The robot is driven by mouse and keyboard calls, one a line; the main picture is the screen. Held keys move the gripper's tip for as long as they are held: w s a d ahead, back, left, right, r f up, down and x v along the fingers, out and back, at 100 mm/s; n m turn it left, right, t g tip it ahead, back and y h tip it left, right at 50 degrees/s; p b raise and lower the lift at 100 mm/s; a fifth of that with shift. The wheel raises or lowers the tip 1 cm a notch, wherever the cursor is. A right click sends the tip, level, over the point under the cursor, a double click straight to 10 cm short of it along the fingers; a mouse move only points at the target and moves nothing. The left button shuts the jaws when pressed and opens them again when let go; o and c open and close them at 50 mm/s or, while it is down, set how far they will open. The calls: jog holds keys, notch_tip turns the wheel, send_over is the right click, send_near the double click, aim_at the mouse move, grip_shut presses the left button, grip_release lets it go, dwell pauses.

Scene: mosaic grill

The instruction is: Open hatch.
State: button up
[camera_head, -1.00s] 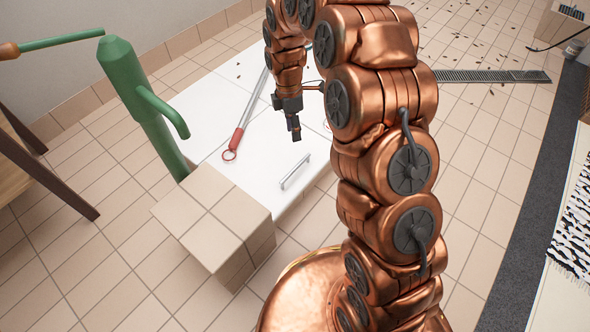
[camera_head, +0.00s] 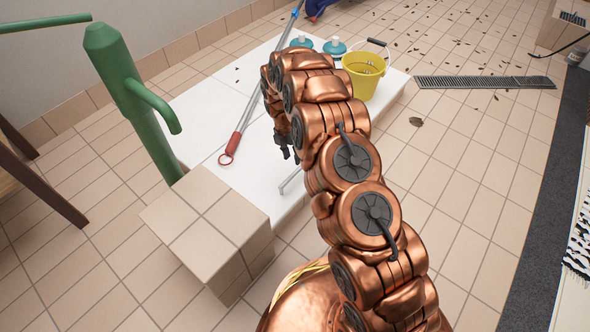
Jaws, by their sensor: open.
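The white low platform (camera_head: 203,125) has a slim metal bar handle (camera_head: 289,180) near its front right edge. I take this to be the hatch; it lies flat. My gripper (camera_head: 290,154) is dark, open and empty, and points down just above and behind the handle in the picture. My arm hides the right part of the handle and some of the white top. I cannot tell the exact height of the gripper over the surface.
A mop or pole with a red grip (camera_head: 234,141) lies on the white top. A yellow bucket (camera_head: 364,78) and teal-capped containers (camera_head: 334,47) stand at its back. A green pump post (camera_head: 133,95) and a tiled block (camera_head: 205,225) stand at left.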

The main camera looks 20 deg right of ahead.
jog(key=f, duration=0.2)
jog(key=f+b, duration=0.1)
jog(key=f, duration=0.1)
jog(key=s+f+b, duration=0.1)
jog(key=f, duration=0.1)
jog(key=shift+d+f, duration=0.2)
jog(key=shift+d, duration=0.15)
grip_shut()
dwell(0.3)
